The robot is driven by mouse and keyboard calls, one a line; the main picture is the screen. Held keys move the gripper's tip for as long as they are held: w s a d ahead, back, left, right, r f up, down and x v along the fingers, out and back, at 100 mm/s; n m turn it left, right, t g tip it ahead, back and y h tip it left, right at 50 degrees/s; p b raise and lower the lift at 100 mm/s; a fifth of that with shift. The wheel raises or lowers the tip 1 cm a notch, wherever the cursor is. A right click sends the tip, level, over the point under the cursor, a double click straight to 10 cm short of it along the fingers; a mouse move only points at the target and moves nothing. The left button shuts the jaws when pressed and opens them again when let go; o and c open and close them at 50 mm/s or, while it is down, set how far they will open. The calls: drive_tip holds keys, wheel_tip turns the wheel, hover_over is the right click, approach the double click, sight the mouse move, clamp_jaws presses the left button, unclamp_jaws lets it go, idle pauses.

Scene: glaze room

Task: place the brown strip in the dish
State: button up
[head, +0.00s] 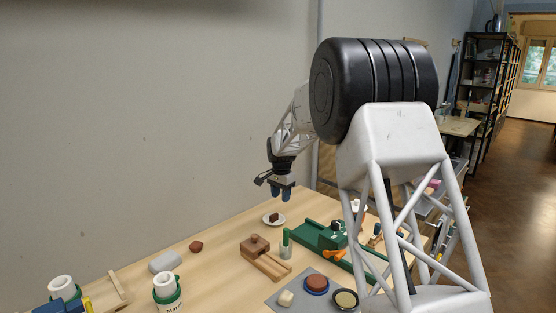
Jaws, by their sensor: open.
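A small white dish (267,220) lies on the table below my gripper. A small dark brown piece (274,216), which looks like the brown strip, shows at the dish and appears to rest in it; it is too small to tell exactly how it sits.
A wooden block (255,245), a green-topped white cylinder (286,245) and a green tray (315,234) stand nearby. A blue dish (306,286) sits on a grey mat in front. The wall is close behind.

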drive_tip(key=s+d+r+n, duration=0.1)
drive_tip(key=s+d+r, duration=0.35)
drive_tip(key=s, duration=0.55)
drive_tip(key=s+d+r+n+t, duration=0.1)
drive_tip(key=s+d+r+n, duration=0.15)
drive_tip(key=s+r, duration=0.55)
drive_tip(key=s+d+r, duration=0.3)
drive_tip(key=s+d, duration=0.2)
drive_tip(key=s, duration=0.7)
drive_tip(key=s+d+f+n, duration=0.1)
drive_tip(key=s, duration=1)
drive_tip(key=s+d+f+n+t, duration=0.1)
drive_tip(key=s+d+f+n, duration=0.1)
drive_tip(key=s, duration=0.9)
drive_tip(key=s+d+f+n, duration=0.1)
drive_tip(key=s+d+f, duration=0.1)
drive_tip(key=s, duration=0.9)
drive_tip(key=shift+d+f, duration=0.25)
drive_tip(key=shift+n, duration=0.25)
